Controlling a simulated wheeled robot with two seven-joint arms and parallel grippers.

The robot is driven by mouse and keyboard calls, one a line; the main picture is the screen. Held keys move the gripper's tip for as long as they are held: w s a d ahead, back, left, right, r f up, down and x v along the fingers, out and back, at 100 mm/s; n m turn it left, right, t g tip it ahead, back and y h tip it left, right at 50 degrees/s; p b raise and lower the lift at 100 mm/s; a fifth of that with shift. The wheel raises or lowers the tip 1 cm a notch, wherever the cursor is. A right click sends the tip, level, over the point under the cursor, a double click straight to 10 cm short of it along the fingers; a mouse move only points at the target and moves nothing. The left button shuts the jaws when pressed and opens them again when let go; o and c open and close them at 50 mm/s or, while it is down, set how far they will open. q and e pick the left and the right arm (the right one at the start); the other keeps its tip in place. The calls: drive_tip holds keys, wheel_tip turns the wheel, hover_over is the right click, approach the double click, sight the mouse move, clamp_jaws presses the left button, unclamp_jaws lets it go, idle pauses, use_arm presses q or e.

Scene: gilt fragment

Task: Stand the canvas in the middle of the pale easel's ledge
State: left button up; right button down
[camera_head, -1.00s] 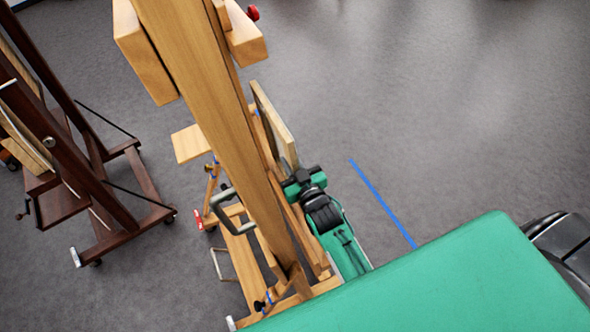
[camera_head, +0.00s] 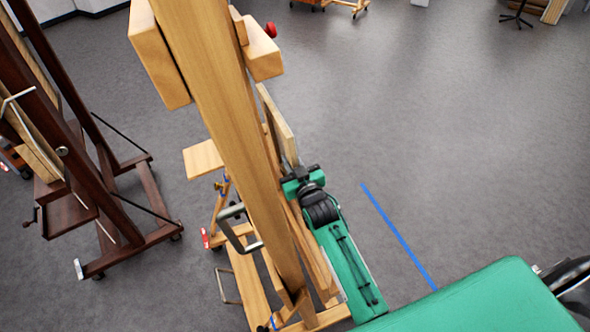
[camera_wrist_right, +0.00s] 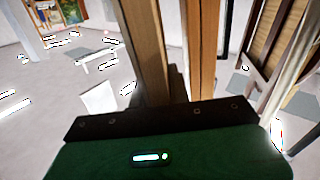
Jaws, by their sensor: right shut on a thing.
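The pale easel (camera_head: 225,120) fills the middle of the head view, its thick mast leaning across the picture. The canvas (camera_head: 279,122) shows nearly edge-on as a thin pale panel just right of the mast. My right gripper (camera_head: 296,172) is shut on the canvas at its near lower end. The mast hides part of the canvas, and I cannot tell whether it touches the easel. A flat pale board (camera_head: 203,159) juts out left of the mast; I cannot tell whether it is the ledge. The right wrist view shows wooden uprights (camera_wrist_right: 146,55) close ahead. My left gripper is not in view.
A dark easel (camera_head: 110,225) stands at the left. A metal crank handle (camera_head: 232,226) sticks out from the pale easel's lower mast. The floor (camera_head: 430,120) to the right is open, with a blue tape line (camera_head: 398,236) on it.

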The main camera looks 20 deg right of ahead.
drive_tip(key=shift+w, duration=0.45)
drive_tip(key=shift+w+a+f+b, duration=0.1)
drive_tip(key=shift+w+b, duration=0.1)
drive_tip(key=shift+b, duration=0.15)
drive_tip(key=shift+s+a+f+b, duration=0.1)
drive_tip(key=shift+a+f+b, duration=0.95)
drive_tip(key=shift+f, duration=0.25)
drive_tip(key=c, duration=1.3)
unclamp_jaws()
drive_tip(key=shift+o, duration=0.2)
drive_tip(key=shift+f, duration=0.15)
